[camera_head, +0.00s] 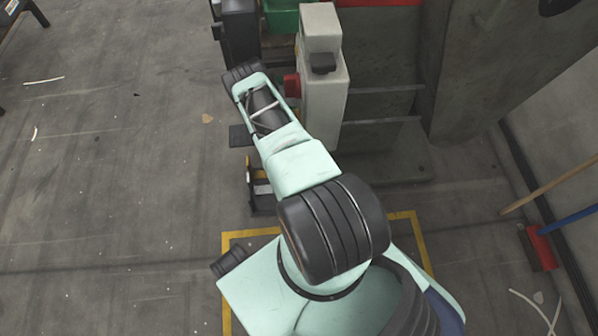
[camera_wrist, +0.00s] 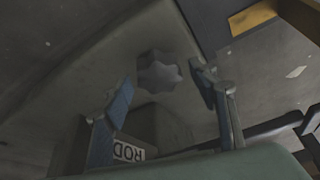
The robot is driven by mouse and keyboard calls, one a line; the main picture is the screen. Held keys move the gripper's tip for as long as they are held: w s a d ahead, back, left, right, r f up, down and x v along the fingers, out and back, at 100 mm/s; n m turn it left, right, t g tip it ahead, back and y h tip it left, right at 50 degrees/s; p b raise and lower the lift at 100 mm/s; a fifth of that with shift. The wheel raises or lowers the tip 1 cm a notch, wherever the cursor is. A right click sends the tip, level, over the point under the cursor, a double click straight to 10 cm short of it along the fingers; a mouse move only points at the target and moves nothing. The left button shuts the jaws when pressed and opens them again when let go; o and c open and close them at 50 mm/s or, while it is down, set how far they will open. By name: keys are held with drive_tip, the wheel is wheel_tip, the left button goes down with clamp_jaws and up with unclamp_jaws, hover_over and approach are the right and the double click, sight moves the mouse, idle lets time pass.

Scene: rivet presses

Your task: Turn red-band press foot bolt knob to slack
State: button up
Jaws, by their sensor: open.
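A grey star-shaped knob (camera_wrist: 159,72) shows in the wrist view on a dark grey body. My gripper (camera_wrist: 163,77) is open, with a blue-padded finger on the left and another finger on the right. The knob appears between the fingertips in the picture; I cannot tell whether either finger touches it. In the head view a pale grey press (camera_head: 323,95) with a red part on its left side stands beside my arm. The knob and my fingers do not show there, and I cannot make out which press carries the red band.
A label reading "ROD" (camera_wrist: 129,152) shows below the knob in the wrist view. In the head view a green box (camera_head: 281,17) stands at the top. A red broom head (camera_head: 540,247) lies at the right. The floor at the left is largely clear.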

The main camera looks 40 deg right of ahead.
drive_tip(key=v, duration=1.2)
